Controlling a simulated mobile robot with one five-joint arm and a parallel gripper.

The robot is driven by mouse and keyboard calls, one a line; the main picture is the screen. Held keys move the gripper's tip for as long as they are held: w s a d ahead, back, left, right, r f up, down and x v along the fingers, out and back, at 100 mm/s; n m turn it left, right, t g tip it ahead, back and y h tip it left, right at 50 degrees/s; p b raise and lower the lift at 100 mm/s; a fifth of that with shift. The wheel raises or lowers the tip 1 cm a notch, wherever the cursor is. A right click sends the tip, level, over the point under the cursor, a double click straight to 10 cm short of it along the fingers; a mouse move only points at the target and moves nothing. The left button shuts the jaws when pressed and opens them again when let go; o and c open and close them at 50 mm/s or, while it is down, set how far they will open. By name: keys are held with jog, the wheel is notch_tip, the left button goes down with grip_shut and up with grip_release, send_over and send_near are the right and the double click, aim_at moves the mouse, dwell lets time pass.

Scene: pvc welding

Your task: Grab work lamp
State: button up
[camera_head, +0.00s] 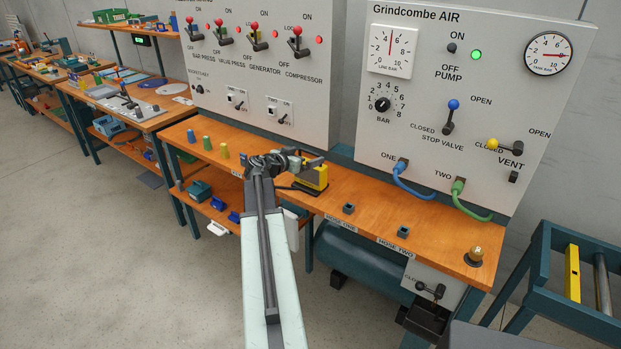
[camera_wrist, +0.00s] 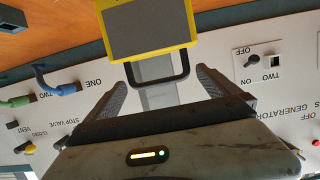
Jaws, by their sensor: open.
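The work lamp (camera_head: 317,177) is a yellow box with a dark grey face on the wooden bench, below the left control panel. In the wrist view the lamp (camera_wrist: 148,27) fills the top middle, with its black loop handle (camera_wrist: 184,72) towards me. My gripper (camera_wrist: 162,78) is open, one finger on each side of the handle's end. I see no finger clearly touching the handle. In the head view my arm reaches over the bench and my gripper (camera_head: 303,163) is at the lamp, hiding part of it.
Several coloured pegs (camera_head: 207,143) stand on the bench left of my arm. Control panels (camera_head: 440,100) rise behind. Blue (camera_head: 405,181) and green (camera_head: 462,200) hoses hang to the right. Small sockets (camera_head: 349,208) and a brass knob (camera_head: 476,254) sit on the bench's right part.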

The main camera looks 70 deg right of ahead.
jog(key=x, duration=0.2)
jog(key=b+x, duration=0.1)
jog(key=x, duration=0.1)
jog(key=b+x, duration=0.1)
jog(key=x, duration=0.1)
jog(key=shift+s+d+f, duration=0.1)
jog(key=shift+d+f, duration=0.1)
jog(key=shift+f, duration=0.2)
jog(key=shift+a+r, duration=0.1)
jog(key=c, duration=1.8)
jog(key=shift+r, duration=0.1)
